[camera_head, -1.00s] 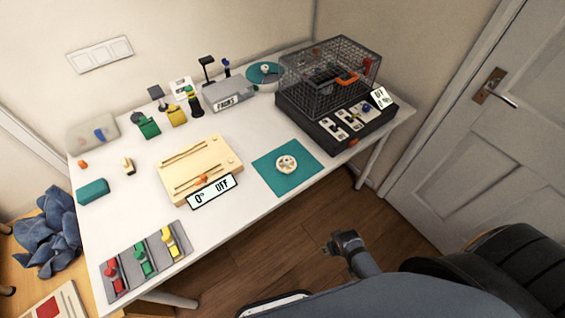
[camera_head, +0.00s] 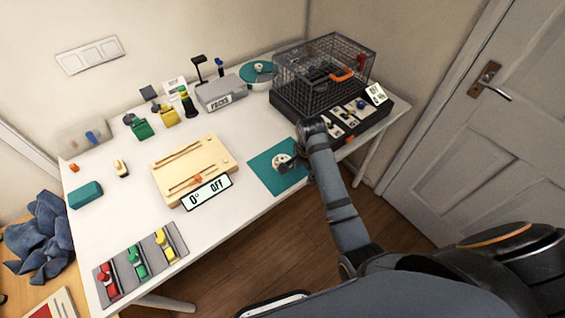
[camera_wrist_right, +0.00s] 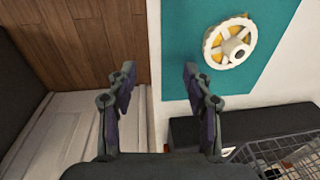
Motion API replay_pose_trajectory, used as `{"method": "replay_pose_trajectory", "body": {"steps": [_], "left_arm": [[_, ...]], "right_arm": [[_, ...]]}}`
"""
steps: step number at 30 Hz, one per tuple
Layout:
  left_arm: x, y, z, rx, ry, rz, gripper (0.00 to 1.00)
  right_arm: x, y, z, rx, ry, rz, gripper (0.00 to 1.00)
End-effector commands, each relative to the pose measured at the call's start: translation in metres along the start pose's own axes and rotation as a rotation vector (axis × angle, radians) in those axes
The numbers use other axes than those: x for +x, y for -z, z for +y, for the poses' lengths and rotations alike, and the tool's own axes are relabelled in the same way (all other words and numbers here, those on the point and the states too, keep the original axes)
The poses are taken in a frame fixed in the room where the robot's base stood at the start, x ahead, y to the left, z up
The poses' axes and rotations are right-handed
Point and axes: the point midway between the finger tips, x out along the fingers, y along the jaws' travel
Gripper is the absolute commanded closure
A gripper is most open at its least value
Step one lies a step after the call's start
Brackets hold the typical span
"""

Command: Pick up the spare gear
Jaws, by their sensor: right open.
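The spare gear (camera_head: 281,161) is a white toothed wheel with spokes, a hub and yellow showing between the spokes. It lies on the teal mat (camera_head: 263,179) near the table's front edge. In the right wrist view the gear (camera_wrist_right: 222,50) lies up and to the right of my fingers, apart from them. My right gripper (camera_head: 297,165) is just right of the gear in the head view. In the wrist view the right gripper (camera_wrist_right: 158,75) is open, with nothing between its fingers. My left gripper is not in view.
The black wire cage (camera_head: 325,75) on its dark base stands at the back right, close to my right arm. A wooden board (camera_head: 218,155) with a display lies left of the mat. A grey tray (camera_head: 158,245) with coloured parts lies front left. The table between them is clear.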

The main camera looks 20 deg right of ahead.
Motion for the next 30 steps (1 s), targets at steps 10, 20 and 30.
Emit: {"method": "replay_pose_trajectory", "body": {"steps": [10,20,30], "left_arm": [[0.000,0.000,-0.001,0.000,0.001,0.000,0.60],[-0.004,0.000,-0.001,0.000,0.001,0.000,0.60],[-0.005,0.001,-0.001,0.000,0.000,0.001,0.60]], "right_arm": [[-0.064,-0.017,-0.113,0.705,-0.119,-0.028,0.49],[-0.045,-0.020,-0.113,0.750,-0.131,-0.023,0.49],[-0.015,-0.020,-0.110,0.749,-0.126,-0.024,0.49]]}}
